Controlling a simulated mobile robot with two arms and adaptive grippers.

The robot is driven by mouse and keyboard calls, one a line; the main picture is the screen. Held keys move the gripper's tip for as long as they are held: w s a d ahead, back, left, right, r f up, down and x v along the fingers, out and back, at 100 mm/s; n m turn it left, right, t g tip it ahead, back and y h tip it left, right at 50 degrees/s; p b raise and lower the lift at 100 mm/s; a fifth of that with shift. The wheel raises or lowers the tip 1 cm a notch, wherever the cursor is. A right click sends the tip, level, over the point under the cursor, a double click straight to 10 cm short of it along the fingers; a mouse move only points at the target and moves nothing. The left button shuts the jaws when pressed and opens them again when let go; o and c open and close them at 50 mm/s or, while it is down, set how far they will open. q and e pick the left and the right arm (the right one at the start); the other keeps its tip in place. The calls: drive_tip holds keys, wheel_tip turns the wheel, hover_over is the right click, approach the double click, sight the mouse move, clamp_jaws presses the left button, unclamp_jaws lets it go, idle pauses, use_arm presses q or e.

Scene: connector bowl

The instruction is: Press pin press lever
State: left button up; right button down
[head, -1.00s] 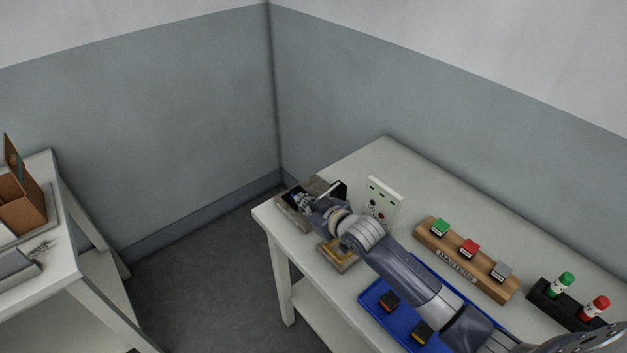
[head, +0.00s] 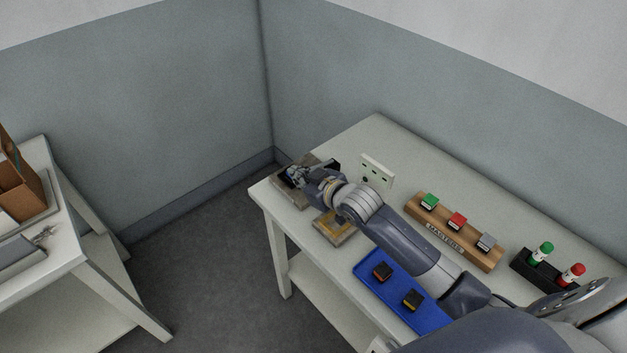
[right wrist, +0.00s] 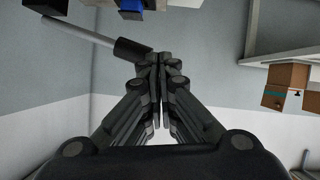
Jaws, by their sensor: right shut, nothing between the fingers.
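The pin press (head: 286,190) stands at the near left corner of the right-hand table, a grey base with dark parts on it. My right gripper (head: 295,176) is over it and hides much of it. In the right wrist view my right gripper (right wrist: 160,62) is shut and empty, its fingers together. The press lever, a pale rod with a dark grip (right wrist: 132,48), shows just left of the fingertips there. The grip's end is close to the fingers; I cannot tell whether they touch. My left gripper is not in view.
Beside the press are a white panel (head: 377,172) and a fixture with a yellowish top (head: 334,226). A blue tray (head: 372,260), a wooden block of coloured connectors (head: 415,207) and a black marker holder (head: 534,270) lie along the table. Another table (head: 75,250) stands at left.

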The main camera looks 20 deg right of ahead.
drive_tip(key=b+v, duration=0.1)
drive_tip(key=v, duration=0.6)
drive_tip(key=shift+d, duration=0.2)
drive_tip(key=shift+s+r, duration=0.15)
idle(0.5)
